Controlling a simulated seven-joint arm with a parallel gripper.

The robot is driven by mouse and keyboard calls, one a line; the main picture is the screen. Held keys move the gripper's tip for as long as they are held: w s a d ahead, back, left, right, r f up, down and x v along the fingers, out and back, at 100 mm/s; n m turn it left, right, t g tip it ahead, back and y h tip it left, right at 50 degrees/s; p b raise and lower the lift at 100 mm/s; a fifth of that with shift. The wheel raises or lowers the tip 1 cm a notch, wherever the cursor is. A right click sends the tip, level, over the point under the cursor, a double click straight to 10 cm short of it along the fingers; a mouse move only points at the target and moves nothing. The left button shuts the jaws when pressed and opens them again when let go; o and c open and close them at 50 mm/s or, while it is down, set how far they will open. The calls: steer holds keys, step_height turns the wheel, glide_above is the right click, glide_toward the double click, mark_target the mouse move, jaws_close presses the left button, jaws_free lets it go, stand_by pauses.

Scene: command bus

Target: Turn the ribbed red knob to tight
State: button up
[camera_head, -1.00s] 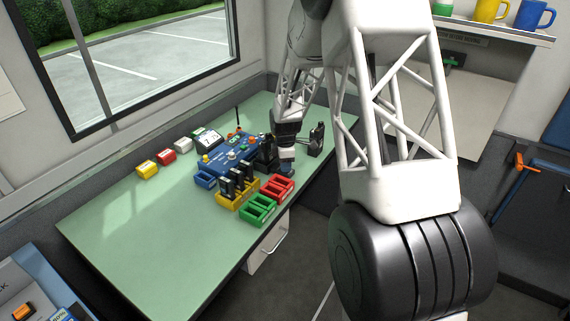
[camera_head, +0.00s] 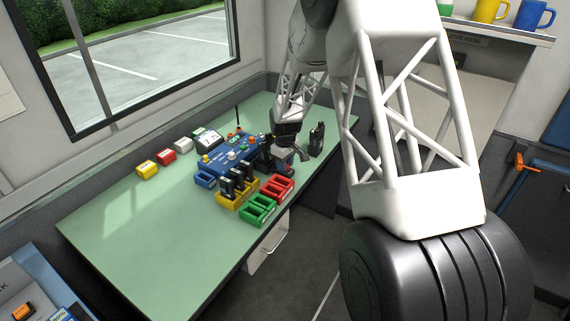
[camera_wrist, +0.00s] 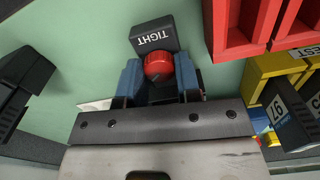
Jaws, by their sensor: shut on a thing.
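The ribbed red knob (camera_wrist: 158,67) sits on a small black block (camera_wrist: 152,35) with the white word TIGHT beyond it in the wrist view. My gripper (camera_wrist: 158,80) has its two blue fingers on either side of the knob, shut on it. A pointer mark on the knob is too small to read clearly. In the head view my gripper (camera_head: 284,160) is down at the table's right edge, behind the red tray; the knob is hidden there.
A red tray (camera_head: 279,187), a green tray (camera_head: 258,211) and a yellow tray (camera_head: 228,202) with black handsets stand close by. A black handset (camera_head: 316,139) stands right of my gripper. The blue console (camera_head: 232,152) is to the left. The table's left part is clear.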

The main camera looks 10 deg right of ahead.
steer(key=m, duration=1.2)
steer(key=shift+m, duration=0.4)
steer(key=m, duration=1.2)
steer(key=shift+m, duration=0.4)
steer(key=o, duration=0.9)
steer(key=shift+r, duration=0.15)
steer(key=shift+r, duration=3.8)
